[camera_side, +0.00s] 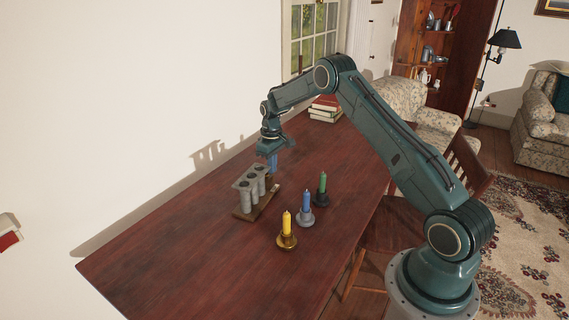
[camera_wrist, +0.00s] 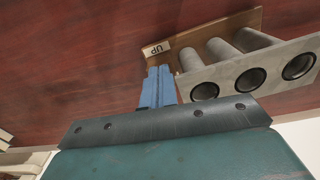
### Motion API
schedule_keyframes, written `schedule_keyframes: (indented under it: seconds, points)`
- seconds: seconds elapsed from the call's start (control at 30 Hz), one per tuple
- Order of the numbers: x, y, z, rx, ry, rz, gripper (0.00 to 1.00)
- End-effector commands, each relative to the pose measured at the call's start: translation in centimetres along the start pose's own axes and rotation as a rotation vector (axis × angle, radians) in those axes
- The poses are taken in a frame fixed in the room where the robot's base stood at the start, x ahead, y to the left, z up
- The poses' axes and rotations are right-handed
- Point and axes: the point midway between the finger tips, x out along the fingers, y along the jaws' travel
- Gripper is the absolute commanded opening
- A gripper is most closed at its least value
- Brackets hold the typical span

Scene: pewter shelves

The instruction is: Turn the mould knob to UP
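The grey metal mould (camera_side: 250,199) stands upright on a wooden base (camera_side: 241,215) on the table. In the wrist view its top plate (camera_wrist: 227,75) shows three round holes, with tubes below. A pale label reading UP (camera_wrist: 157,49) lies at the end of the wooden base (camera_wrist: 205,34). My gripper (camera_side: 273,168) points down beside the far end of the mould. Its blue fingers (camera_wrist: 159,70) lie side by side in the wrist view, with no clear gap and nothing seen between them. I cannot make out the knob; the fingers may hide it.
A yellow candle (camera_side: 287,224), a blue candle (camera_side: 306,203) and a green candle (camera_side: 322,184) stand in holders to the right of the mould. Books (camera_side: 325,107) are stacked at the table's far end. The near part of the table (camera_side: 180,260) is clear.

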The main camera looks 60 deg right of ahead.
Motion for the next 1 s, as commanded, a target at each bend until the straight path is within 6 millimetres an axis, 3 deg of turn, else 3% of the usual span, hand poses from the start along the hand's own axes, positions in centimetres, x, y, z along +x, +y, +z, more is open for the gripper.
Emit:
schedule_keyframes:
  seconds: [0.77, 1.0]
  points:
    - [0.0, 0.0, 0.8, 0.0, 0.001, 0.0, 0.0]
    - [-1.0, 0.0, 0.8, 0.0, 0.002, 0.001, 0.0]
